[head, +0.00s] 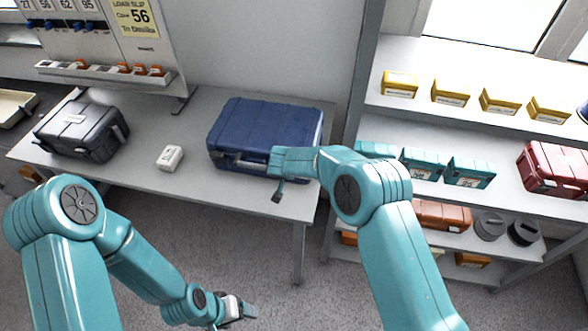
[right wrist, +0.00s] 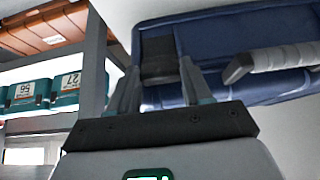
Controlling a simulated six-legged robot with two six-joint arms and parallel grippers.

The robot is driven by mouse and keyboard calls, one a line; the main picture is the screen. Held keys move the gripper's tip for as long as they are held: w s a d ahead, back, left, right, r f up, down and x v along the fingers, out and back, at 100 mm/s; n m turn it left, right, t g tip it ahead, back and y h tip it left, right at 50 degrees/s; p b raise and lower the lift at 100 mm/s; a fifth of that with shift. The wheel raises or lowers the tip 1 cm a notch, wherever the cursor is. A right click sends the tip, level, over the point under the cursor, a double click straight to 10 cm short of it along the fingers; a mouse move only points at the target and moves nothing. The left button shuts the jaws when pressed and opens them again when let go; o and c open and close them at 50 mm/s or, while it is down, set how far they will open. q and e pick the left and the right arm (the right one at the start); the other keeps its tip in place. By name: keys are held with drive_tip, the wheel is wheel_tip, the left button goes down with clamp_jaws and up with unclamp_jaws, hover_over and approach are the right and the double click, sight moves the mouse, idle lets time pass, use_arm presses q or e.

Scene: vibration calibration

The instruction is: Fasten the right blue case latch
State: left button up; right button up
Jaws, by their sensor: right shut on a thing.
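The blue case (head: 265,130) lies closed on the table, its front towards me. Its handle shows in the right wrist view (right wrist: 270,60). The right latch (right wrist: 157,58) is a dark block on the case front, between my right gripper's fingers (right wrist: 158,75); the hand hides it in the head view. My right gripper (head: 274,164) is at the right part of the case front, shut on this latch. Whether the latch is fastened cannot be told. My left gripper (head: 247,310) is low in front of the table, away from the case; its opening is unclear.
A black case (head: 82,130) and a small white box (head: 170,158) stand left of the blue case. A shelf (head: 400,115) with yellow and teal boxes and a red case (head: 555,168) stands on the right. A board rises behind the table's left part.

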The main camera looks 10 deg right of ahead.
drive_tip(key=o, duration=1.1)
drive_tip(key=shift+c, duration=0.2)
drive_tip(key=b+v, duration=0.1)
drive_tip(key=v, duration=1.5)
drive_tip(key=shift+r, duration=0.15)
drive_tip(key=shift+s+d, duration=0.1)
